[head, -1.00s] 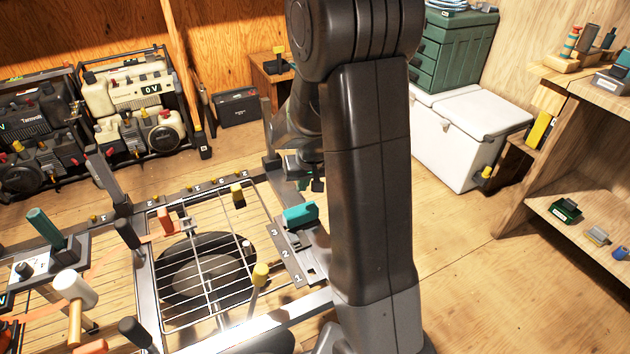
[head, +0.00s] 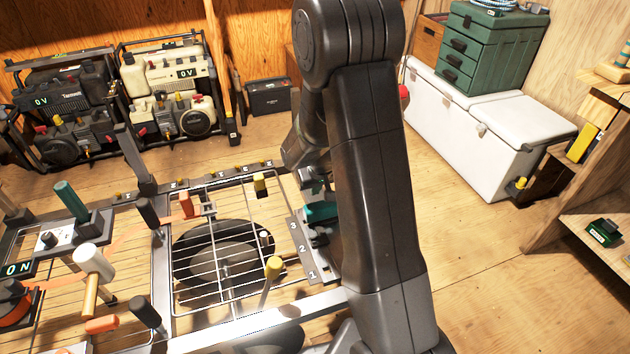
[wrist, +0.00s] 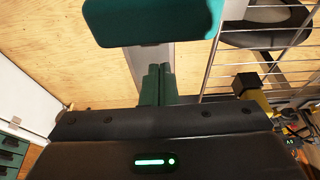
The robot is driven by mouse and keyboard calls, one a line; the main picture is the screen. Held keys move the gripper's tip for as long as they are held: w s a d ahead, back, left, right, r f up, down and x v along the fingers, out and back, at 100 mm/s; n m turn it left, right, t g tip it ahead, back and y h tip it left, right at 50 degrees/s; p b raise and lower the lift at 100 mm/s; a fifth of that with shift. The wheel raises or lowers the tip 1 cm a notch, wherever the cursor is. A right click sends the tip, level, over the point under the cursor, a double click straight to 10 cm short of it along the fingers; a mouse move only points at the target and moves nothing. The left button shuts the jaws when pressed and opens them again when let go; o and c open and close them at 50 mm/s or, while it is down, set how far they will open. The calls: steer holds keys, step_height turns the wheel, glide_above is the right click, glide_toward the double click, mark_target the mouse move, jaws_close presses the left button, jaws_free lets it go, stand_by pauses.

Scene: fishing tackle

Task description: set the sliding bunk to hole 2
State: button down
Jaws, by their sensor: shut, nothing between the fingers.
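The sliding bunk has a teal pad (head: 321,212) and sits near the mark 3 end of a grey plate (head: 302,250) numbered 3, 2, 1 from far to near. My arm partly covers the bunk and plate, so the exact hole cannot be told. In the wrist view the teal pad (wrist: 150,22) fills the top, just beyond the fingertips. My gripper (wrist: 157,72) is shut and empty, its green fingers together. In the head view it is mostly hidden by my arm, close to the bunk. I cannot tell whether they touch.
A wire rack (head: 225,240) with a yellow-capped post (head: 273,268) stands left of the plate. A mallet (head: 93,262) and a teal-handled lever (head: 71,200) are further left. A white cooler (head: 490,120) stands behind at right.

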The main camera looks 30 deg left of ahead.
mark_target(320, 201)
steer(key=shift+s+d+r, duration=0.2)
steer(key=shift+s+d, duration=0.3)
steer(key=shift+d, duration=0.1)
steer(key=shift+s+d, duration=0.35)
steer(key=shift+d, duration=0.1)
steer(key=shift+s+d+f+b, duration=0.1)
steer(key=shift+s+d+b, duration=0.15)
steer(key=shift+d+b, duration=0.1)
steer(key=shift+s+d, duration=0.2)
